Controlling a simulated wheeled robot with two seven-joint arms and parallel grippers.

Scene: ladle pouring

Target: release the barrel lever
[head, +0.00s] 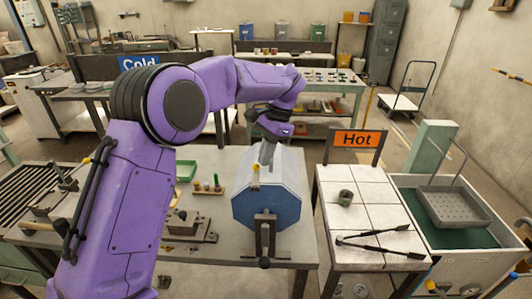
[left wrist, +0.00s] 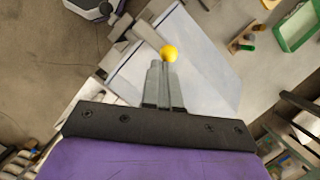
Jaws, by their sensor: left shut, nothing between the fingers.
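The barrel (head: 268,205) is a blue, many-sided drum on the grey workbench. Its lever shows a yellow knob (head: 255,168) near the top front of the barrel. In the left wrist view the yellow knob (left wrist: 168,53) sits just beyond my fingertips, over the pale barrel face (left wrist: 212,75). My left gripper (head: 267,153) points down over the barrel's top; it also shows in the left wrist view (left wrist: 160,66). Its fingers are together with nothing between them. The fingertips overlap the knob's edge in that view; I cannot tell whether they touch. My right gripper is not in view.
A dark bracket with a handle (head: 265,235) stands at the barrel's front. A green tray (head: 186,171) and small pegs (head: 216,183) lie left of it. Right stands a tiled table (head: 370,215) with tongs (head: 385,240) and a "Hot" sign (head: 357,139). Beyond is a bin with a perforated tray (head: 455,209).

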